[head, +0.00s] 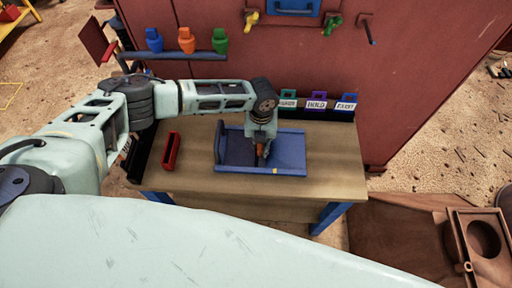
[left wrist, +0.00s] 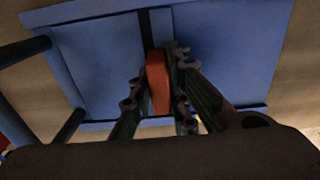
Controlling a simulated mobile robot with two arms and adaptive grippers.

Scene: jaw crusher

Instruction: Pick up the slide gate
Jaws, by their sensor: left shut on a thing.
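The slide gate appears to be the blue panel with an orange handle; in the left wrist view the handle (left wrist: 157,82) stands up between my fingers. Blue panels (left wrist: 100,55) lie behind it, with a dark slot running between them. In the head view the blue tray-like piece (head: 288,148) lies on the wooden table, and I cannot tell whether gate and tray are separate. My left gripper (head: 262,153) points down over its middle, shut on the orange handle. The fingers also show in the left wrist view (left wrist: 163,68). My right gripper is not in view.
A red open holder (head: 171,151) stands on the table (head: 200,182) left of the blue piece. Green, purple and blue labelled tags (head: 317,101) stand along the back edge. A red machine wall (head: 400,80) rises behind. The table's front right is clear.

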